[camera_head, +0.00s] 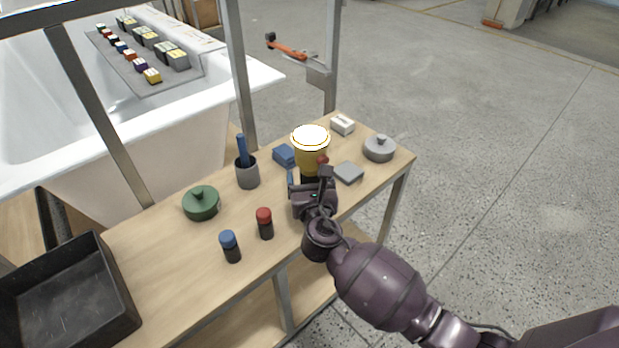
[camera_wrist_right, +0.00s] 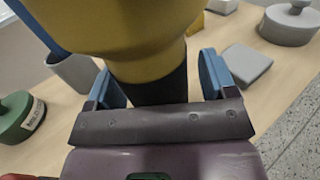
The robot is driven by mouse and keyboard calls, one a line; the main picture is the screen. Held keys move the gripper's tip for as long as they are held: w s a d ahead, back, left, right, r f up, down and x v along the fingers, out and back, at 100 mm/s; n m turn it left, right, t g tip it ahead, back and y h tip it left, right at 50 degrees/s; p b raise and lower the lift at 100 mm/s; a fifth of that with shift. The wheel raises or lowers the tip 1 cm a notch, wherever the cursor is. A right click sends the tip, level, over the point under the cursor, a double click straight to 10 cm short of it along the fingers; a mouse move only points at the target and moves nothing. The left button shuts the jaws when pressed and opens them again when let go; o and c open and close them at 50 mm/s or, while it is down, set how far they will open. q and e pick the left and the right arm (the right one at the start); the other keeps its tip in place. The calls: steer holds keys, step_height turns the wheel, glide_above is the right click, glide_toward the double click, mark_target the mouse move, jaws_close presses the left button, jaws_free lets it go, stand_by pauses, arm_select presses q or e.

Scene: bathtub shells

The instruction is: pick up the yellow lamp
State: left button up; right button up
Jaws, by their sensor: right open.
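The yellow lamp (camera_head: 311,153) stands upright on the wooden shelf, with a bright white top and a dark lower part. In the right wrist view its yellow body (camera_wrist_right: 120,45) fills the top centre and narrows to a dark stem (camera_wrist_right: 150,88). My right gripper (camera_head: 308,181) is at the near side of the lamp, low down. In the wrist view its two blue fingers (camera_wrist_right: 161,78) are open, one on each side of the dark stem, with gaps visible. The lamp's foot is hidden behind the gripper. My left gripper is not in view.
Close around the lamp are a blue block (camera_head: 284,156), a grey square piece (camera_head: 348,172), a grey lidded pot (camera_head: 379,148) and a grey cup (camera_head: 247,173). Red-capped (camera_head: 265,224) and blue-capped (camera_head: 230,246) bottles, a green pot (camera_head: 201,203) and a black tray (camera_head: 122,290) lie left.

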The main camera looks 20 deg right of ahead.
steer(key=c, duration=1.1)
steer(key=shift+r, duration=0.1)
